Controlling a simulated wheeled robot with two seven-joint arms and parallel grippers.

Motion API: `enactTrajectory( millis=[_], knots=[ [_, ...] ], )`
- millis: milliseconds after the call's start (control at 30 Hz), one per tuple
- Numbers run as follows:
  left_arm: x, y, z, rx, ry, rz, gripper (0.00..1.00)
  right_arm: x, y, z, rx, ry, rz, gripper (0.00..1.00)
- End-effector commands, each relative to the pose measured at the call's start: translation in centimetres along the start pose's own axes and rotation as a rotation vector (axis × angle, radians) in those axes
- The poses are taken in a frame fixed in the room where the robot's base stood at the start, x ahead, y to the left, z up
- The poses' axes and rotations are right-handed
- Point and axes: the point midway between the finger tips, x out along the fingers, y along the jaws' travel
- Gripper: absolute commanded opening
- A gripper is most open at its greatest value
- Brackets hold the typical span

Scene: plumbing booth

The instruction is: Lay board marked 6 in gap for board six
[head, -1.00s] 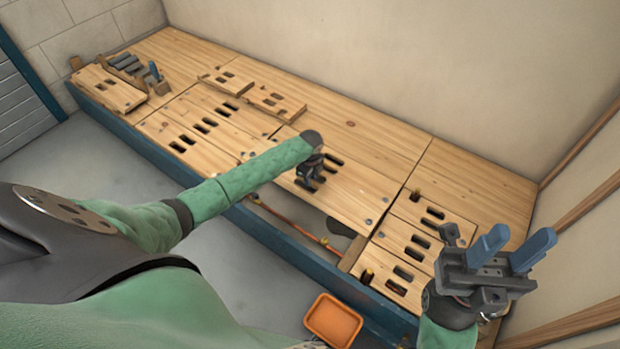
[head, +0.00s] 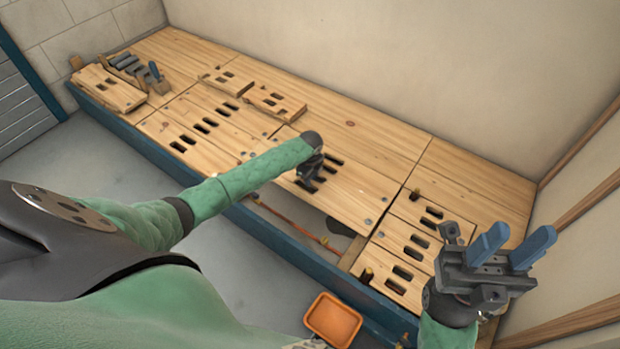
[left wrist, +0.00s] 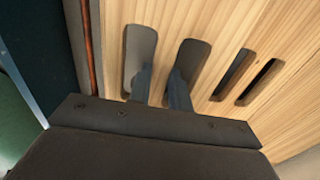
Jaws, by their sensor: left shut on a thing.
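A wooden board with several slots (head: 350,185) lies across the middle of the bench; no number on it is readable. My left gripper (head: 309,182) is shut on it, with its blue fingers down in two neighbouring slots, as the left wrist view (left wrist: 160,82) shows. An open gap (head: 290,218) with a copper pipe in it shows along the board's front edge. The board covers whatever lies behind that strip, and I cannot tell whether it rests or hovers. My right gripper (head: 512,246) is open and empty above the right end of the bench.
Slotted boards lie to the left (head: 200,130) and right (head: 415,235) of the gap. Small boards (head: 273,102) and another slotted board (head: 110,88) lie loose on the bench. A tool holder (head: 135,68) stands far left. An orange tray (head: 333,320) is in front of the bench.

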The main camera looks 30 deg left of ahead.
Motion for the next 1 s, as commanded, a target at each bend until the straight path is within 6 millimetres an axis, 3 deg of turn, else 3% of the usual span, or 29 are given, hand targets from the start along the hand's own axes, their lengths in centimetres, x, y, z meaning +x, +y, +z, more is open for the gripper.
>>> enactTrajectory(
  millis=[1000],
  knots=[
    [2.1, -0.1, 0.0, 0.0, 0.0, -0.001, 0.0, -0.3, 0.0, -0.1, 0.0, -0.002, 0.004, 0.36]
  ],
)
